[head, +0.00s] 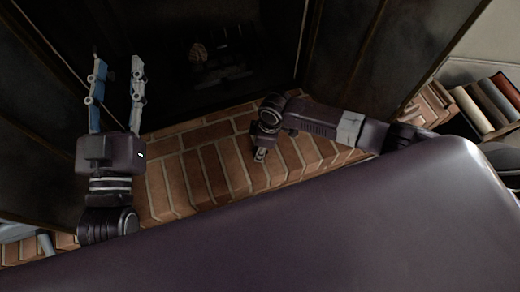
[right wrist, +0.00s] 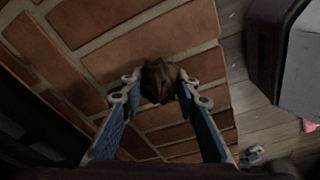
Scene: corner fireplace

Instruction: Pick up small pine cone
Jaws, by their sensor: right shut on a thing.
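The small pine cone (right wrist: 159,78) is a dark brown lump between the fingertips of my right gripper (right wrist: 160,92) in the right wrist view. Both fingertips touch its sides, so the gripper is shut on it. Brick lies behind it; whether the cone touches the brick is unclear. In the head view my right gripper (head: 260,155) points down at the brick hearth, and the cone cannot be made out there. My left gripper (head: 118,72) is open and empty, fingers pointing up, in front of the dark fireplace surround at the left.
The brick hearth (head: 205,175) runs across the middle of the head view. Behind it is the dark firebox (head: 220,60) with dim shapes inside. Several books (head: 490,105) stand at the right. Wooden floor (right wrist: 240,100) lies beyond the hearth's edge in the right wrist view.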

